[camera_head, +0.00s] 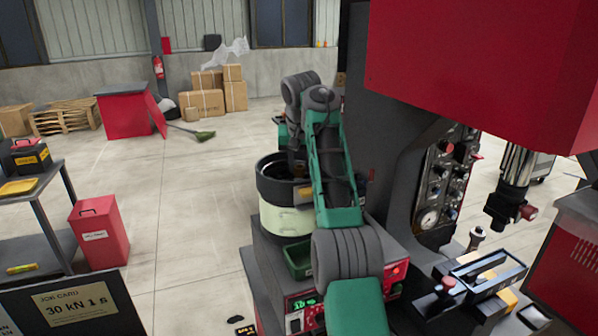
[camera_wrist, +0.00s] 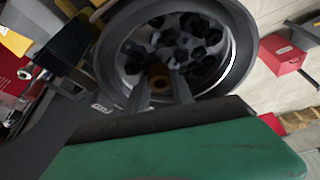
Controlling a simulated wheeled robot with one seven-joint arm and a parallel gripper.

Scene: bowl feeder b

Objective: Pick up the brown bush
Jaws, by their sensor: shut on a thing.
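The brown bush (camera_wrist: 158,79) shows in the wrist view as a small brown ring near the lower part of the round feeder bowl (camera_wrist: 108,62). My gripper (camera_wrist: 160,88) reaches into the bowl with its two dark fingers on either side of the bush, shut on it. Several black bushes (camera_wrist: 192,42) lie around it in the bowl. In the head view the bowl feeder (camera_head: 284,221) has a dark rim and a pale band. My arm reaches over it and hides part of the bowl; the bush cannot be made out there.
A large red and dark press (camera_head: 480,70) stands close on the right. A small green tray (camera_head: 297,261) sits in front of the bowl. A red bin (camera_head: 99,233) and a shelf table (camera_head: 33,205) stand at the left. Open floor lies between them and the feeder.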

